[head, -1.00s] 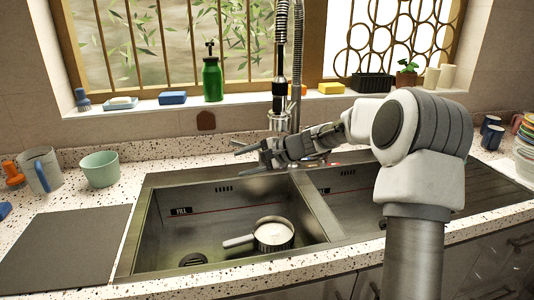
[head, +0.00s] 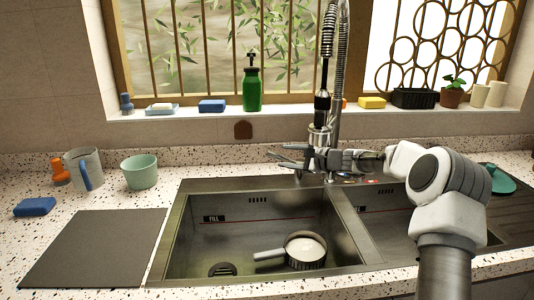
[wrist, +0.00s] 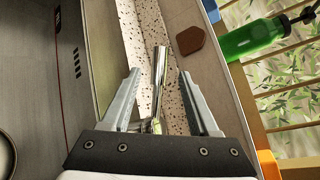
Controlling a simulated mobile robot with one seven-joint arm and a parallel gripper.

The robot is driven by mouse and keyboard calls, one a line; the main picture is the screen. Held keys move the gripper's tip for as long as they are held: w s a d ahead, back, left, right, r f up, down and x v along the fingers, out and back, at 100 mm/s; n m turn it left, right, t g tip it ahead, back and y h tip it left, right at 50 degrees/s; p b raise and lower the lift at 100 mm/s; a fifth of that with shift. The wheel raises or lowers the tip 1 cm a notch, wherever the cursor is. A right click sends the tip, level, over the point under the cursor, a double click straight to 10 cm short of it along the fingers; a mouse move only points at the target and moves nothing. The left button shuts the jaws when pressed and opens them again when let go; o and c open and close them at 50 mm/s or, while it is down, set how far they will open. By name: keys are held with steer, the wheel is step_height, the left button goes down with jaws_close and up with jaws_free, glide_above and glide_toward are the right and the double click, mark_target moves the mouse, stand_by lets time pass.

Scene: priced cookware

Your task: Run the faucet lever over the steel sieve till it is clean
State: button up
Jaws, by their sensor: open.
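The steel sieve (head: 305,262) lies in the left sink basin, its handle pointing left, with a pale round inside. The faucet (head: 321,136) rises behind the basins on the sink's back edge. Its chrome lever (wrist: 159,68) shows in the wrist view, between the two fingers of my gripper (wrist: 159,74), with space on both sides. In the head view my gripper (head: 276,154) is open at the faucet's base, reaching in from the right. The lever is hard to make out there. No water stream is visible.
The sink's rim (head: 172,235) and divider surround the basin. A grey mat (head: 95,245), blue sponge (head: 35,206), mug (head: 84,168) and green bowl (head: 140,172) stand left. A green bottle (head: 252,88) stands on the sill. A teal item (head: 500,180) lies right.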

steer(key=p+x, duration=0.3)
steer(key=x, duration=0.6)
steer(key=shift+w+a, duration=0.25)
steer(key=shift+f, duration=0.15)
steer(key=shift+s+d, duration=0.1)
